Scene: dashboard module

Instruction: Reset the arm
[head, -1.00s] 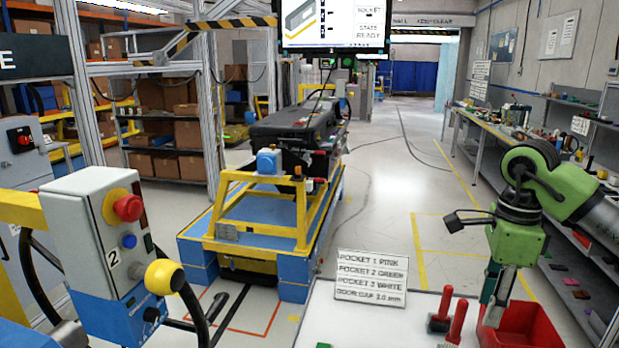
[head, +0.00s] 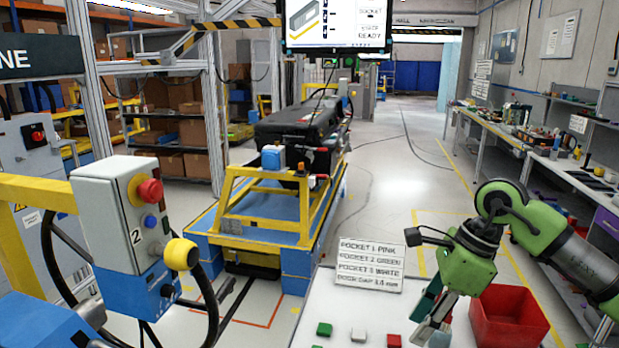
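My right arm is green and comes in from the right in the head view. My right gripper (head: 428,328) hangs, tilted, over the right part of the white table (head: 312,300), left of a red bin (head: 507,318). Its fingers overlap in this view and their tips run near the lower edge. I cannot tell whether they are open or shut, or whether they hold the pale thing at the tips. My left gripper is not in view.
Small green (head: 324,329), white (head: 358,335) and red (head: 394,340) blocks lie on the table. A pocket sign (head: 370,266) stands at its far edge. A control box (head: 125,220) with a red button stands at the left. A blue and yellow cart (head: 270,215) stands beyond.

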